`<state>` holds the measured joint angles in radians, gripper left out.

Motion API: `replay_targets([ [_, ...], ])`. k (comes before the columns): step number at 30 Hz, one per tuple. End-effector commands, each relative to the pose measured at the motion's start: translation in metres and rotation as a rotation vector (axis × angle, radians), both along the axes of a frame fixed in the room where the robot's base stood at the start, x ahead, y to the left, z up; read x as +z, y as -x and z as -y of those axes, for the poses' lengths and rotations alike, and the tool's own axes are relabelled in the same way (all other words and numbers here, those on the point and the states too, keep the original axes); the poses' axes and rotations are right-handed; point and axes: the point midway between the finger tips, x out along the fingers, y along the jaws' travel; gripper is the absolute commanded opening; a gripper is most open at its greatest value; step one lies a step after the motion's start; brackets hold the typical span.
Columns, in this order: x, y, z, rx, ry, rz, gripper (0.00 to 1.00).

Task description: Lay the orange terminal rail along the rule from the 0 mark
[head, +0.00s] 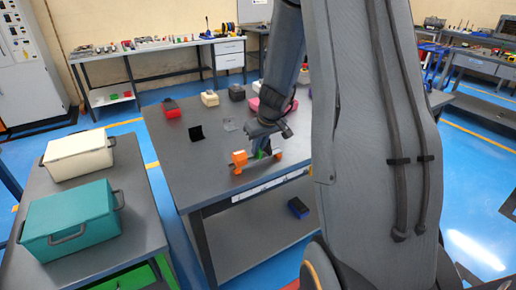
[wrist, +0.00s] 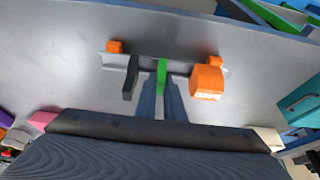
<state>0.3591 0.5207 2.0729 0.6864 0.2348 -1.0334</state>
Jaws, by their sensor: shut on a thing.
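The orange terminal rail is a grey metal strip with orange end pieces, a large orange block (head: 239,158), a green piece and a dark piece. In the wrist view the rail (wrist: 148,63) runs across the picture, its large orange block (wrist: 207,82) at right. My gripper (wrist: 160,98) is shut on the rail near the green piece (wrist: 161,76). In the head view my gripper (head: 261,147) is over the near part of the table. The rule seems to be the pale strip (head: 270,186) along the table's front edge; its marks are too small to read. Whether the rail touches the table is unclear.
On the grey table (head: 190,170) stand a red box (head: 172,109), a black piece (head: 197,133), a cream box (head: 209,98) and a pink item. A side bench at left holds a cream case (head: 78,155) and a teal case (head: 70,222). The table's left front is clear.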

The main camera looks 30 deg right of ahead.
Motion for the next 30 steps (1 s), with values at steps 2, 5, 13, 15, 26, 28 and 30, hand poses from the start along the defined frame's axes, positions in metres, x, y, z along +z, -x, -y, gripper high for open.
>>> replay_targets([
  [2, -0.002, 0.000, 0.000, 0.000, 0.000, 0.001, 0.00],
  [5, -0.003, 0.000, 0.000, 0.000, 0.000, 0.000, 0.14],
  [13, -0.002, 0.000, 0.000, 0.000, 0.000, 0.000, 0.27],
  [15, -0.002, 0.000, 0.000, 0.000, 0.000, 0.000, 0.27],
  [26, 0.026, 0.010, 0.001, 0.001, 0.001, 0.002, 0.27],
  [28, 0.038, 0.014, 0.001, 0.000, 0.002, 0.004, 0.27],
  [30, 0.050, 0.020, 0.001, 0.001, 0.003, 0.003, 0.27],
])
